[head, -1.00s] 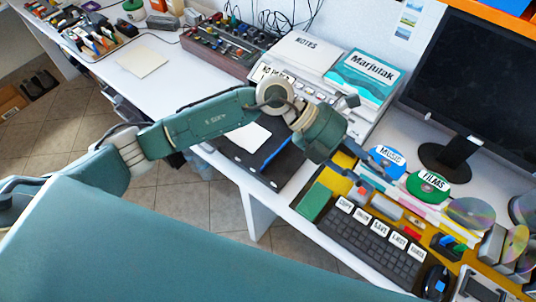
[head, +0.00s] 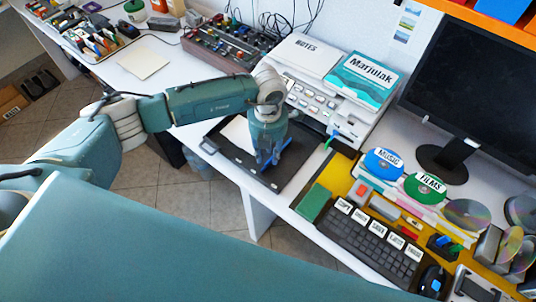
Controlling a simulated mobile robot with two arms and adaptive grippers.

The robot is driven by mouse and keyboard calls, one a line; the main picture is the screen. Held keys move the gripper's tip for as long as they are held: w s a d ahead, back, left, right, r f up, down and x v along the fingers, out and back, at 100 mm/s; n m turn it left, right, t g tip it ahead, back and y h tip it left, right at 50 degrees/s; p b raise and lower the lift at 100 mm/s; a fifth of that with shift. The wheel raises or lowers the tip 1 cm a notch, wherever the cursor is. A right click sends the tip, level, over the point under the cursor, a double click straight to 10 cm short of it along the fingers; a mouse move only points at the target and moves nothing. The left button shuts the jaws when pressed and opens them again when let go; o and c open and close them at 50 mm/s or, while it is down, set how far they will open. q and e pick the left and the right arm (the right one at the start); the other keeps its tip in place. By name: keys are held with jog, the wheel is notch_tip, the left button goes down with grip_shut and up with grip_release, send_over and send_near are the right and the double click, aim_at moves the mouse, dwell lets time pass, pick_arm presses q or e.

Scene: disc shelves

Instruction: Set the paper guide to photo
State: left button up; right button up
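The printer (head: 345,118) stands at the back middle with a notes pad and a teal "Marjulak" box on top. Its black paper tray (head: 232,160) sticks out toward the front, with white paper (head: 238,132) in it. My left gripper (head: 266,162) points down over the tray, right of the paper. A blue strip, the paper guide (head: 284,146), shows partly beside the fingers; the hand hides the rest. I cannot tell whether the fingers touch it or how far apart they are. No photo mark on the tray is readable. My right gripper is not in view.
Right of the tray are a green block (head: 313,203), a keyboard (head: 372,240), blue and green discs (head: 383,163) and a monitor (head: 470,90). A small green upright piece (head: 330,140) stands by the printer. A control box (head: 232,45) is behind.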

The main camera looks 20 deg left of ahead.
aim_at(251, 151)
pick_arm(q)
jog(key=shift+f, duration=1.2)
grip_shut()
jog(key=a+b, duration=0.1)
jog(key=a, duration=0.1)
jog(key=w+a+b, duration=0.1)
jog(key=a, duration=0.1)
jog(key=w+a, duration=0.1)
jog(key=a, duration=0.1)
jog(key=shift+w+a+b, duration=0.25)
jog(key=shift+a+b, duration=0.1)
jog(key=shift+b, duration=0.05)
grip_release()
jog(key=shift+d, duration=0.1)
